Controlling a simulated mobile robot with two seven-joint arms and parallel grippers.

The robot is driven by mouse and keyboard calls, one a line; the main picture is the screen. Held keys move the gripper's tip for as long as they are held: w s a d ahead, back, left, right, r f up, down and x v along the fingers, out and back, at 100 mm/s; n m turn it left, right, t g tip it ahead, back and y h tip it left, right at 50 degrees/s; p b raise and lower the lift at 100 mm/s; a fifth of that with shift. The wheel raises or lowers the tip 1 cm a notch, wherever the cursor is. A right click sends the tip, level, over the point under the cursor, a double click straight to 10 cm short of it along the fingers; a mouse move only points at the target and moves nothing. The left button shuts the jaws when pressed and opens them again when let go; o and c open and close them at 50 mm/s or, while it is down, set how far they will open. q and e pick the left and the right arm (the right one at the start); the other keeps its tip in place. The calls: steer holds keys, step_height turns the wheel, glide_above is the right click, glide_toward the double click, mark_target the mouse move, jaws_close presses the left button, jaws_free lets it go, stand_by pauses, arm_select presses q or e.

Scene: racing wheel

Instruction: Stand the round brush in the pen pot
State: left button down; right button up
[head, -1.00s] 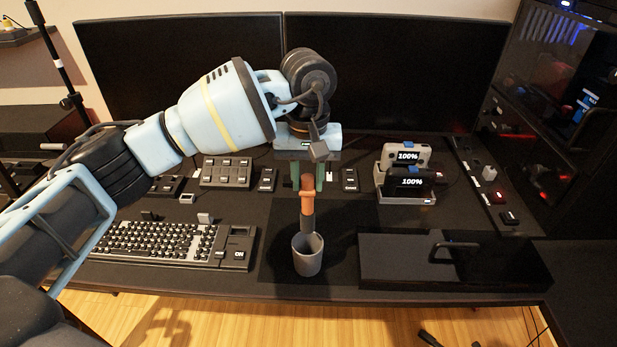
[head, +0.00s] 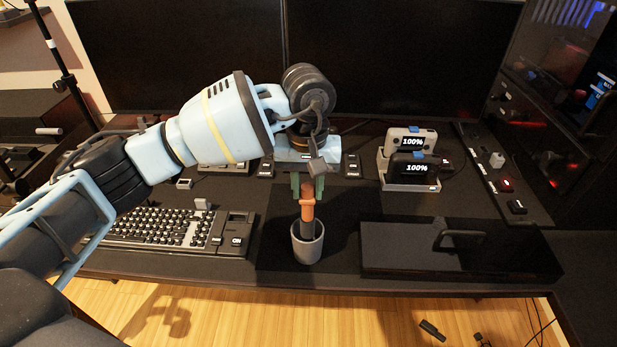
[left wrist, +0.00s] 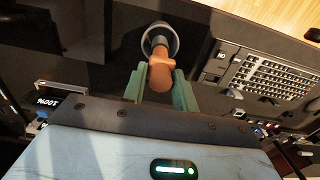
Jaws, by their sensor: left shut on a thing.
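The round brush (head: 307,210) has an orange handle and a dark lower part. It is nearly upright, with its lower end inside the mouth of the grey pen pot (head: 307,250). The pot stands upright on a dark mat near the desk's front edge. My left gripper (head: 308,187) is above the pot, its green fingers shut on the brush's orange handle. In the left wrist view the brush (left wrist: 160,72) sits between the fingers and points into the round pot (left wrist: 174,42). The brush's lower tip is hidden inside the pot. My right gripper is not in view.
A keyboard (head: 165,228) lies left of the pot. A dark box with a handle (head: 410,248) lies to the right. A dock with two devices (head: 408,160) stands behind right. Two black monitors (head: 400,60) close off the back.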

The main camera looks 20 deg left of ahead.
mark_target(308, 202)
arm_select(q)
step_height(308, 202, down, 3)
steer(key=shift+r+b, duration=0.15)
steer(key=shift+b, duration=0.3)
steer(key=shift+f+b, duration=0.5)
steer(key=shift+f, duration=0.45)
steer(key=c, duration=1)
jaws_free()
step_height(308, 202, up, 6)
steer(key=shift+w+r, duration=0.1)
steer(key=shift+r, duration=0.85)
